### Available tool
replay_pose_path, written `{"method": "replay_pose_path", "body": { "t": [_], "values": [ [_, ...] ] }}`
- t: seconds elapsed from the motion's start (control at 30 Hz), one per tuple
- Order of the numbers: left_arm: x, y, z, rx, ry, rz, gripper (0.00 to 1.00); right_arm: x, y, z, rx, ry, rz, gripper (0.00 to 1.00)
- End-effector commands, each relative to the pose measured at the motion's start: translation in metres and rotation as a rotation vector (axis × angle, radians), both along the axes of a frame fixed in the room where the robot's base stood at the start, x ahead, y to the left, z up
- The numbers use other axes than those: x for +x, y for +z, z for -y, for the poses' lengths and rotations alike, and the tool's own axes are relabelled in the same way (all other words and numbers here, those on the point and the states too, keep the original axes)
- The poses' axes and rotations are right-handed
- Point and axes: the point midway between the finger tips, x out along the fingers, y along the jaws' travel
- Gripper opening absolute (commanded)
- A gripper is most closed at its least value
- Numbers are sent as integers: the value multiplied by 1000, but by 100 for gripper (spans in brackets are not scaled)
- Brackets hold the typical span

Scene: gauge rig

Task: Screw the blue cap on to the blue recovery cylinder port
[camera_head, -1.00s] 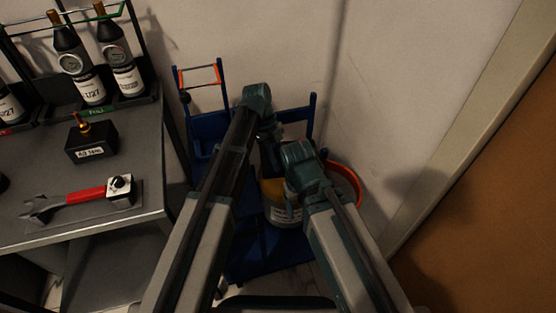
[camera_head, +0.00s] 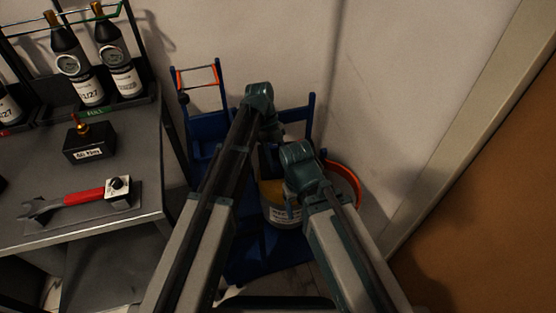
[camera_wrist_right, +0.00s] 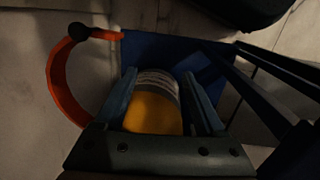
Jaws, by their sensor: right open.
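The recovery cylinder (camera_head: 285,214), yellow above with a pale labelled body, stands on a blue cart, partly hidden behind my arms. In the right wrist view a cylinder with a yellow end (camera_wrist_right: 153,112) and a grey labelled part shows between the fingers of my right gripper (camera_wrist_right: 160,88). That gripper is open, one finger on each side; I cannot tell if either touches. My left gripper (camera_head: 273,132) is higher and farther back, over the cart; its fingers are not clear. I cannot make out the blue cap or the blue port.
The blue cart (camera_head: 208,128) stands against the wall. An orange curved band (camera_head: 347,181) is right of the cylinder. On the left, a grey bench (camera_head: 140,165) holds a red-handled wrench (camera_head: 85,195), a black box (camera_head: 90,145) and dark bottles (camera_head: 75,60).

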Motion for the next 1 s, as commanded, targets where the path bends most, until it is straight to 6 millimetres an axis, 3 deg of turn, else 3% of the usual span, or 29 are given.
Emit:
{"method": "replay_pose_path", "body": {
  "t": [0.03,0.2,0.67,1.0],
  "values": [
    [0,0,0,0,0,0,49,0,0,0,0,0,0,72],
    [-1,0,0,1,1,-1,80,0,0,0,0,0,0,72],
    [0,5,-1,1,1,-2,81,0,5,1,-4,1,1,72],
    [12,42,-9,2,0,-1,81,0,42,0,1,0,0,72]
  ]
}}
